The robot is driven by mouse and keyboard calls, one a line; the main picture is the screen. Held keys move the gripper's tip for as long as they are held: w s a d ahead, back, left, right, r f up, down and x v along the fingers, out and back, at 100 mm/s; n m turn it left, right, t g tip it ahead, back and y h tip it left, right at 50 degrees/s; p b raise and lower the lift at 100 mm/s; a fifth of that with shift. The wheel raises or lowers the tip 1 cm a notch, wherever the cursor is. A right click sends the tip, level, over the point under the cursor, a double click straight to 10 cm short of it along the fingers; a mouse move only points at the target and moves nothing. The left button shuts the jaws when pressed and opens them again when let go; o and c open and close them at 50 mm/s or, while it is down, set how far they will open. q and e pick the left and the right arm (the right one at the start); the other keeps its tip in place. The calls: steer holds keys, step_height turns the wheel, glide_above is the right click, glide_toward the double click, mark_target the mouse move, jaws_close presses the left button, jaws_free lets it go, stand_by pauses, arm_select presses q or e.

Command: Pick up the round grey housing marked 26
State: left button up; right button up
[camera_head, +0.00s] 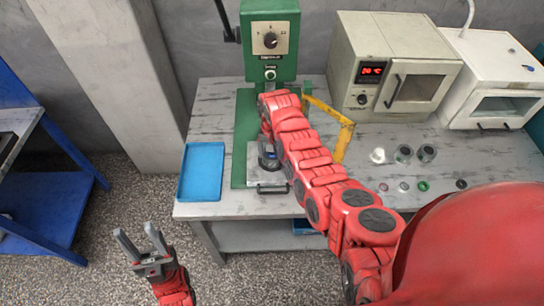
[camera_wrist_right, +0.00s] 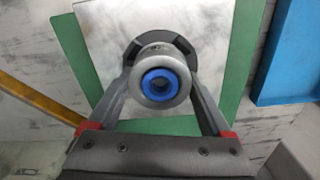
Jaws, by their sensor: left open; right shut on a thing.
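The round grey housing (camera_wrist_right: 163,55) shows in the right wrist view, with a blue ring (camera_wrist_right: 161,84) inside its top. A darker grey round body surrounds it or lies beneath it on a silver plate (camera_wrist_right: 98,25). The small marking on it is too blurred to read. My right gripper (camera_wrist_right: 162,62) is shut, with one finger on each side of the housing. In the head view the housing (camera_head: 268,158) is small and dark on the press's plate, partly hidden by my right arm. My left gripper (camera_head: 136,232) is open and empty, above the floor left of the table.
The green press (camera_head: 270,45) stands behind the plate. A blue tray (camera_head: 202,172) lies to its left, a yellow frame (camera_head: 343,140) to its right. Several small parts, an oven (camera_head: 395,70) and a white machine (camera_head: 495,75) are on the table's right side.

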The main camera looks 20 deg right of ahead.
jaws_close()
steer(key=shift+r, duration=0.1)
